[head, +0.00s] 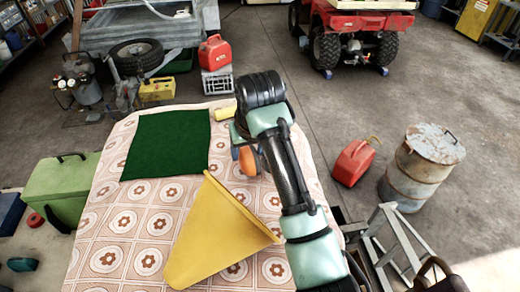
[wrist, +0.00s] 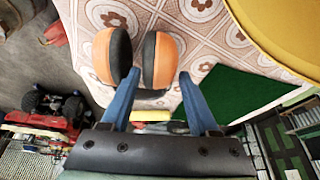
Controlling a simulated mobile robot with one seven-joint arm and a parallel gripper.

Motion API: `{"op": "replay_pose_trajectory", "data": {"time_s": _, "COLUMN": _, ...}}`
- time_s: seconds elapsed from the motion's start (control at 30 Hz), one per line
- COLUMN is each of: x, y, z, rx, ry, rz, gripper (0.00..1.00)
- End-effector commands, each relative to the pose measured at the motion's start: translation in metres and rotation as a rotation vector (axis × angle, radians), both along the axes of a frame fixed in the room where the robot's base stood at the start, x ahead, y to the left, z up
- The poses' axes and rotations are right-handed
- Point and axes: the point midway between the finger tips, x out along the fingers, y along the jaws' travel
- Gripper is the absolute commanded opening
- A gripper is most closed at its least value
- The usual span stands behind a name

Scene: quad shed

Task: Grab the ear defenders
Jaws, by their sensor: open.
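The ear defenders, orange cups with dark cushions, lie on the patterned tablecloth; they show in the wrist view (wrist: 160,60) and partly in the head view (head: 248,161), where my arm hides much of them. My gripper (wrist: 160,76) is open and empty in the wrist view. Its left blue finger overlaps the inner side of the left cup in the picture. The right cup shows between the two fingers. I cannot tell whether a finger touches either cup. In the head view my gripper (head: 236,140) is mostly hidden behind my wrist.
A large yellow cone (head: 215,235) lies on the tablecloth (head: 115,215), left of my arm. A dark green mat (head: 168,143) lies at the far left of the table. A small yellow object (head: 225,113) is near the far edge. A red can (head: 353,162) stands on the floor right.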

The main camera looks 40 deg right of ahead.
Motion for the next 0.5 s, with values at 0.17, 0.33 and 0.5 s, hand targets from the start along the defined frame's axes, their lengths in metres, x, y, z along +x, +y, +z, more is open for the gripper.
{"op": "replay_pose_trajectory", "data": {"time_s": 0.17, "x": 0.006, "y": -0.002, "z": -0.017, "rx": 0.001, "ry": 0.002, "rz": 0.0, "gripper": 0.61}}
{"op": "replay_pose_trajectory", "data": {"time_s": 0.33, "x": 0.007, "y": -0.002, "z": -0.02, "rx": 0.0, "ry": 0.0, "rz": 0.0, "gripper": 0.61}}
{"op": "replay_pose_trajectory", "data": {"time_s": 0.5, "x": 0.007, "y": -0.002, "z": -0.02, "rx": 0.0, "ry": -0.001, "rz": 0.0, "gripper": 0.47}}
